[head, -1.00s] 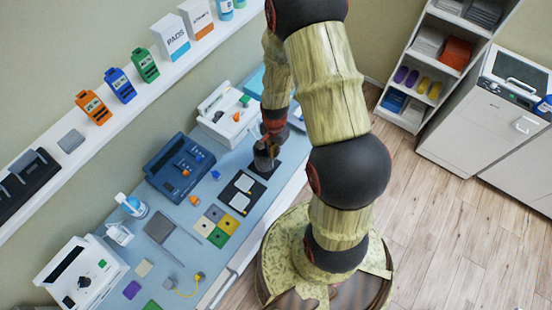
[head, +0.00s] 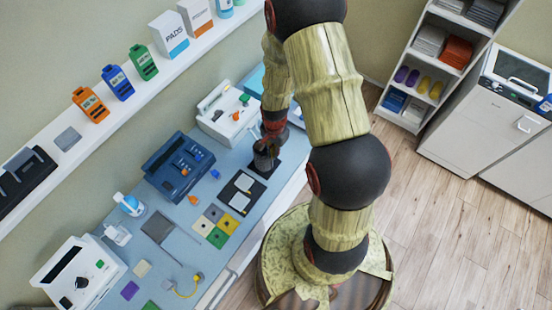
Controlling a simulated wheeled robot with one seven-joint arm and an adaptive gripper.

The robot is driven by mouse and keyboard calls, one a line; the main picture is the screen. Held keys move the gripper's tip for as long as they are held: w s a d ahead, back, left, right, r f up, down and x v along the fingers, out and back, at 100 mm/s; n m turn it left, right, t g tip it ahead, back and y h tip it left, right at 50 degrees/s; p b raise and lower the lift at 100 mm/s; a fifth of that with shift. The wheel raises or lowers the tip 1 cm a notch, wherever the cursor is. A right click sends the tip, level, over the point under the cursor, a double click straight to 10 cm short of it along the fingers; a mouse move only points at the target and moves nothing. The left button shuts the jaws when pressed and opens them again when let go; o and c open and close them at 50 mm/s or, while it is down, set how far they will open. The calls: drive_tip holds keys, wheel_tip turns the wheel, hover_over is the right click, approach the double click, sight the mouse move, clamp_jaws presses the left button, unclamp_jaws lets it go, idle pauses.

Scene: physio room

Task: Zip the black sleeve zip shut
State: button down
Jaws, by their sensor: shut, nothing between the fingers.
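My gripper (head: 265,158) is low over the far right part of the blue worktop (head: 150,205), at a flat black piece (head: 268,166) that may be the black sleeve. The gripper covers much of this piece. Its zip and puller are too small or hidden to make out. The gripper looks shut with nothing in it. I cannot tell whether its tips touch the black piece.
A black mat with pale pads (head: 229,201) lies just nearer. Coloured squares (head: 203,225), a blue device (head: 179,167) and a white device (head: 228,113) stand close by. A shelf (head: 60,165) with boxes runs along the wall.

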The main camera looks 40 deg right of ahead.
drive_tip(key=shift+f+b, duration=2.9)
drive_tip(key=shift+f, duration=0.95)
drive_tip(key=shift+r, duration=0.15)
drive_tip(key=shift+s+d, duration=0.1)
drive_tip(key=shift+s, duration=0.05)
drive_tip(key=s, duration=0.1)
drive_tip(key=s+d+r+p, duration=0.1)
drive_tip(key=s+r, duration=0.1)
drive_tip(key=s, duration=0.1)
drive_tip(key=shift+d+p, duration=0.2)
drive_tip(key=shift+p, duration=0.15)
